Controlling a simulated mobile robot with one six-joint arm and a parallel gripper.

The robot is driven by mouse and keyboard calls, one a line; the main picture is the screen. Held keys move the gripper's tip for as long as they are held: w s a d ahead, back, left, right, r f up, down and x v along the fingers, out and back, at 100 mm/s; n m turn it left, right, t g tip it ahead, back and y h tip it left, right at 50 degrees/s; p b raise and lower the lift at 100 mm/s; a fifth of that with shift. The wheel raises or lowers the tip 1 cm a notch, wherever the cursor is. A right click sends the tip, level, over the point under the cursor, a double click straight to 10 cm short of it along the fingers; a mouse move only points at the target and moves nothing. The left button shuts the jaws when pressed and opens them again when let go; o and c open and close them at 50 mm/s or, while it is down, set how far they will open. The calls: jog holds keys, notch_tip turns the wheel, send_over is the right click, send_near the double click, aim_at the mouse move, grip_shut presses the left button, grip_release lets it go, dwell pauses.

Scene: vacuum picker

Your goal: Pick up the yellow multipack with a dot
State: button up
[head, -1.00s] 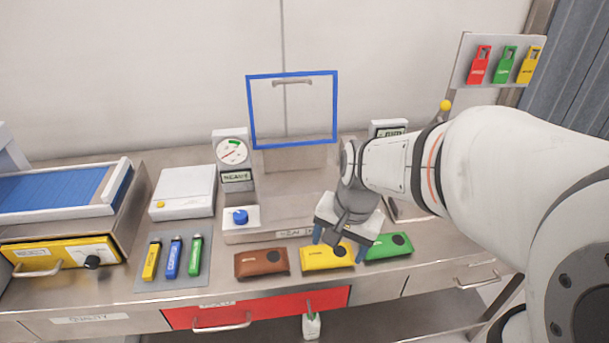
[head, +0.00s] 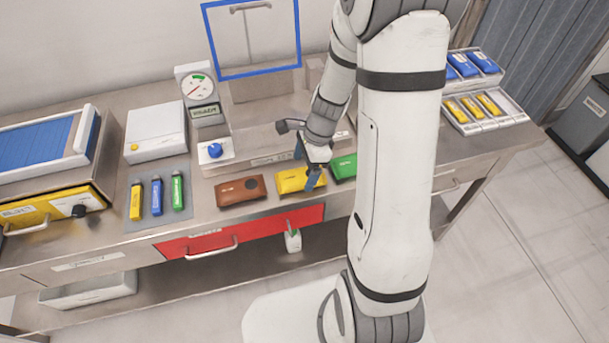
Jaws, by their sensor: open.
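The yellow multipack (head: 291,182) lies flat near the front of the steel counter. It is between a brown multipack (head: 240,191) with a dark dot on its left and a green multipack (head: 343,167) on its right. My gripper (head: 306,167) is open, pointing down at the right part of the yellow multipack. One blue finger overlaps its right end and the other is behind it. I cannot tell whether the fingers touch it. Its dot is hidden behind the gripper. My arm covers the green multipack's right side.
Yellow, blue and green sticks (head: 157,196) lie on a grey mat to the left. A gauge (head: 199,92) and a blue-framed clear guard (head: 252,74) stand behind. A red drawer (head: 242,232) is below the front edge. Trays of blue and yellow packs (head: 484,106) are at the right.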

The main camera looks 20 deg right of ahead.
aim_at(301, 179)
jog(key=x, duration=0.2)
jog(key=shift+f, duration=0.3)
jog(key=shift+c, duration=0.5)
jog(key=c, duration=1.1)
